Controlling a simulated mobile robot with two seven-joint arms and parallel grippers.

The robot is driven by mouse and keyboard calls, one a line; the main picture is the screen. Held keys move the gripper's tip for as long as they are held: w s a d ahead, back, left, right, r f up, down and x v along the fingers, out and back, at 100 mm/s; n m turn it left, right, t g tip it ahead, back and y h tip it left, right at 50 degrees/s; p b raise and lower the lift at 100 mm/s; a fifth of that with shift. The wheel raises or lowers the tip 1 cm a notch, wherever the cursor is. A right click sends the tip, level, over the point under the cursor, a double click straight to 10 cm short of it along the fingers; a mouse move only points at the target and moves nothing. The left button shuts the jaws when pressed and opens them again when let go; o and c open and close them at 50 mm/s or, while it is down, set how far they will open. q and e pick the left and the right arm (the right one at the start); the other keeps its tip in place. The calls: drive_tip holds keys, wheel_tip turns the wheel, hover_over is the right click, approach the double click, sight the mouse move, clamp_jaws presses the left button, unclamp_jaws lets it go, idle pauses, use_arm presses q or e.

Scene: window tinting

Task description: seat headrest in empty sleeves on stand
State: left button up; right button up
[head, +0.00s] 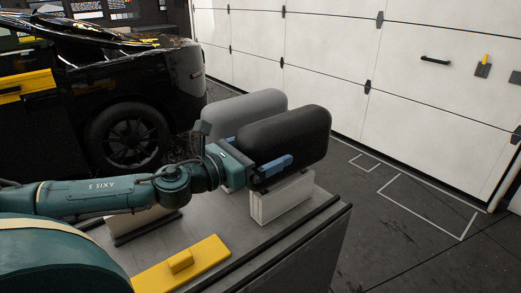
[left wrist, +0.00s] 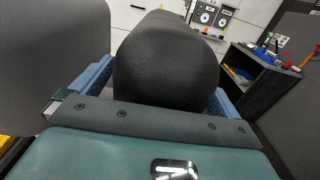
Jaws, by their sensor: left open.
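A black headrest (head: 288,137) is above a white block of the stand (head: 282,198) on the grey bench. A grey headrest (head: 255,105) stands just behind it. My left gripper (head: 252,152) is at the near end of the black headrest. Its blue fingers are apart, one on each side of the headrest; contact is not clear. The left wrist view shows the black headrest (left wrist: 168,62) between the fingers, with the grey headrest (left wrist: 55,55) at left. Another white block (head: 143,223) is partly hidden under my arm. Headrest posts and sleeves are not visible.
A yellow tool (head: 182,263) lies on the bench (head: 222,278) near its front. A black car (head: 100,100) is at the back left, and a white garage door (head: 400,70) is behind. The floor to the right is clear. A dark cart (left wrist: 255,80) shows in the left wrist view.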

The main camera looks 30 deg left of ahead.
use_arm(q)
drive_tip(key=shift+s+f, duration=0.1)
drive_tip(key=shift+s, duration=0.05)
use_arm(e)
drive_tip(key=shift+s+f, duration=0.1)
use_arm(q)
drive_tip(key=shift+s+a, duration=0.25)
drive_tip(key=shift+s, duration=0.25)
drive_tip(key=shift+s+a+p, duration=0.15)
drive_tip(key=shift+s+p, duration=0.15)
drive_tip(key=shift+s, duration=0.3)
drive_tip(key=p+v, duration=0.2)
drive_tip(key=v, duration=0.8)
drive_tip(key=shift+s+p, duration=0.25)
drive_tip(key=shift+p, duration=0.05)
use_arm(e)
drive_tip(key=shift+d+r+n, duration=0.2)
drive_tip(key=shift+r+n, duration=0.1)
drive_tip(key=shift+r, duration=0.6)
use_arm(q)
drive_tip(key=shift+a, duration=0.15)
use_arm(e)
drive_tip(key=shift+r, duration=0.1)
